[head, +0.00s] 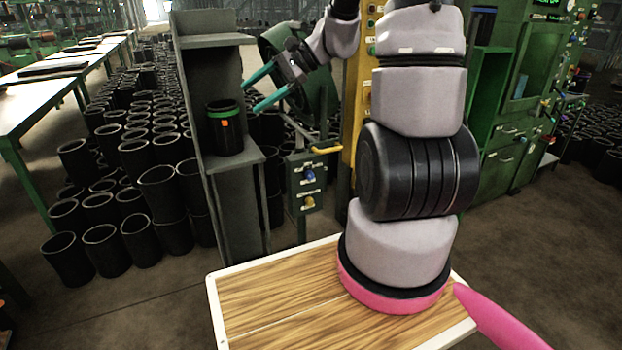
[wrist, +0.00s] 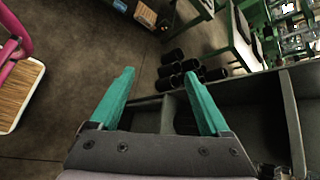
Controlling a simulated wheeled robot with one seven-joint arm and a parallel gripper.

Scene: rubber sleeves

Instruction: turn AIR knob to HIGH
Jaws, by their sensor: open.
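A small dark green control box (head: 305,184) on a post stands between the grey shelf and the yellow column in the head view. It carries a blue knob (head: 310,176) above and a yellow knob (head: 309,202) below, with small pale labels. The lettering is too small to read, so I cannot tell which knob is AIR or where each points. My gripper (head: 249,99) has teal fingers, spread open and empty, above and left of the box in the head view. In the wrist view my gripper (wrist: 159,76) is also open, with nothing between the fingers; neither knob shows there.
A grey shelf unit (head: 222,205) stands left of the box, holding a black sleeve with a green band (head: 226,130). A yellow handle (head: 326,149) sticks out above the box. Many black sleeves (head: 127,205) fill the floor at left. Green machines (head: 505,140) stand at right.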

